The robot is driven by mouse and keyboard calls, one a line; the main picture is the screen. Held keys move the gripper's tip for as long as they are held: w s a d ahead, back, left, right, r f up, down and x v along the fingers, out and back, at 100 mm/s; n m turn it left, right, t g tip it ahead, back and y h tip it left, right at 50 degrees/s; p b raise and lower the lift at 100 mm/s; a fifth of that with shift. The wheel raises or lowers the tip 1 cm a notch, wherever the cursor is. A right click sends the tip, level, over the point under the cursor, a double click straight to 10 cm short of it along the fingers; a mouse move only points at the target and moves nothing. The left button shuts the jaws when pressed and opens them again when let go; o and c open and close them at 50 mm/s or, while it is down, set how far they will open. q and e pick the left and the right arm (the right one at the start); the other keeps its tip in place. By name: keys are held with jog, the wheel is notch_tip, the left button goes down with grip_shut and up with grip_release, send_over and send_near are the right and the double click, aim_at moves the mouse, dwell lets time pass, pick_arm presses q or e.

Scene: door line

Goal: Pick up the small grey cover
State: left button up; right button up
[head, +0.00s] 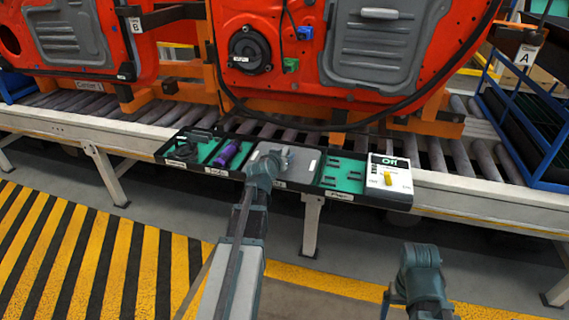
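The small grey cover (299,162) is a flat grey plate in the middle of a dark parts tray (340,200) at the conveyor's front edge. My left gripper (265,166) is right at the cover's left front part and hides some of it. I cannot tell whether it touches the cover, and its fingers do not show clearly. My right gripper (420,258) is low at the right, in front of the conveyor and away from the tray. Its finger opening is not clear.
The tray also holds a purple tool (227,154), dark parts on green inserts and a white box (389,178) with a yellow knob. Orange-red door panels (290,75) stand behind on the roller conveyor (485,190). A blue rack (530,130) is at right. Striped floor lies at left.

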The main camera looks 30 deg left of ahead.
pick_arm(q)
grip_shut()
dwell(1.2)
